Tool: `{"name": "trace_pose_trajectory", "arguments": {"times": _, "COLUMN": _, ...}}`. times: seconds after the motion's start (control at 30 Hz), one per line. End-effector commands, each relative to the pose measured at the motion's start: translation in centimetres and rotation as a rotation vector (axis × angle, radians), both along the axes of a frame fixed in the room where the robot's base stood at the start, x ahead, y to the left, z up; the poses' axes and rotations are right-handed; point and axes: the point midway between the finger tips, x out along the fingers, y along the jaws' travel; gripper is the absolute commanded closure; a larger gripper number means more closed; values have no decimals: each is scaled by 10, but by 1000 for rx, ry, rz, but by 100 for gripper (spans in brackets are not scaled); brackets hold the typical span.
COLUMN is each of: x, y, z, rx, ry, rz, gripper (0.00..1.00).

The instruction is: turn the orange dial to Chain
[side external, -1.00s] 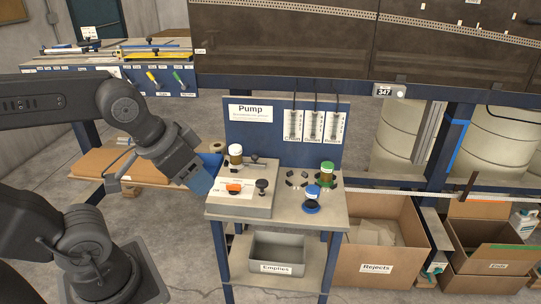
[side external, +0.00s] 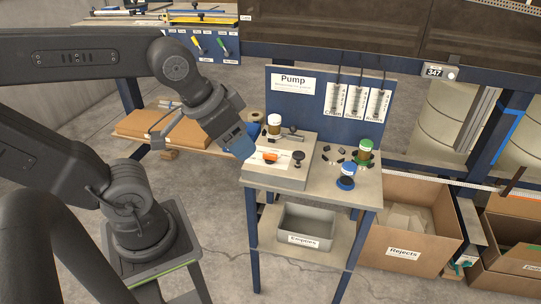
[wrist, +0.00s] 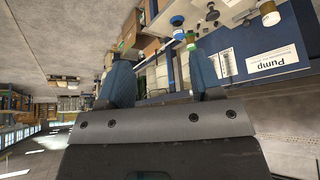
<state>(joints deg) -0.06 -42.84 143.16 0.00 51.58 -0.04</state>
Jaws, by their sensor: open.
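The orange dial (side external: 270,157) sits on the white-labelled top of a grey box (side external: 276,178) on the small pump bench, in the side external view. The lettering around the dial is too small to read. My gripper (side external: 245,153) has blue fingers and is tilted down just left of the dial, close to it in the picture; I cannot tell whether they touch. In the wrist view my gripper (wrist: 160,58) shows its two blue fingers spread apart with nothing between them. I cannot make out the dial in the wrist view.
The blue Pump panel (side external: 305,105) rises behind. An Empties bin (side external: 304,224) is below.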

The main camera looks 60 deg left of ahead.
Motion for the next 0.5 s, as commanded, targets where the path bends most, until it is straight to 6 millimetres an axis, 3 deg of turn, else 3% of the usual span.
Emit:
{"name": "trace_pose_trajectory", "arguments": {"times": 0.13, "x": 16, "y": 8, "z": 2, "rx": -9, "ry": 36, "rz": 52, "gripper": 26}}
{"name": "trace_pose_trajectory", "arguments": {"times": 0.27, "x": 48, "y": 27, "z": 2, "rx": -31, "ry": 109, "rz": 162, "gripper": 26}}
{"name": "trace_pose_trajectory", "arguments": {"times": 0.5, "x": 119, "y": 88, "z": -18, "rx": -89, "ry": 260, "rz": 413, "gripper": 26}}
